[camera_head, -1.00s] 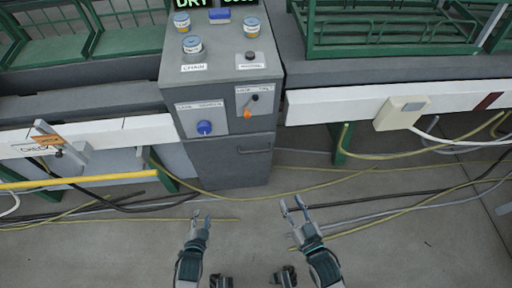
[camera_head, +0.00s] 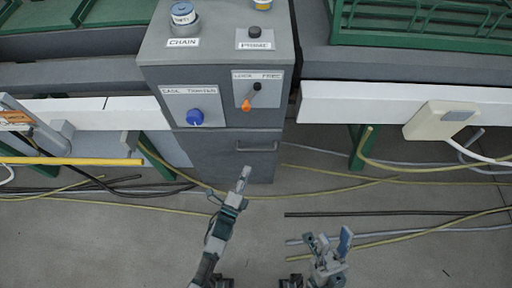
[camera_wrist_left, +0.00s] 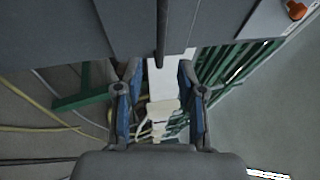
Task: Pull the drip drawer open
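The drip drawer (camera_head: 215,155) is the dark grey lower front of the control cabinet, flush with its face. Its dark bar handle (camera_head: 257,149) lies level near the top right. My left gripper (camera_head: 243,177) is just in front of and below the handle, its fingers reaching up toward it. In the left wrist view the fingers (camera_wrist_left: 160,100) are spread with nothing between them. A dark bar, apparently the handle (camera_wrist_left: 162,35), shows beyond the fingertips. My right gripper (camera_head: 328,244) is open and empty, low and right of the cabinet.
Above the drawer are a blue knob (camera_head: 195,117) and an orange-tipped lever (camera_head: 247,104). A yellow bar (camera_head: 70,161) runs at left. Cables and hoses (camera_head: 400,182) lie on the floor. A beige box (camera_head: 440,119) hangs on the white rail at right.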

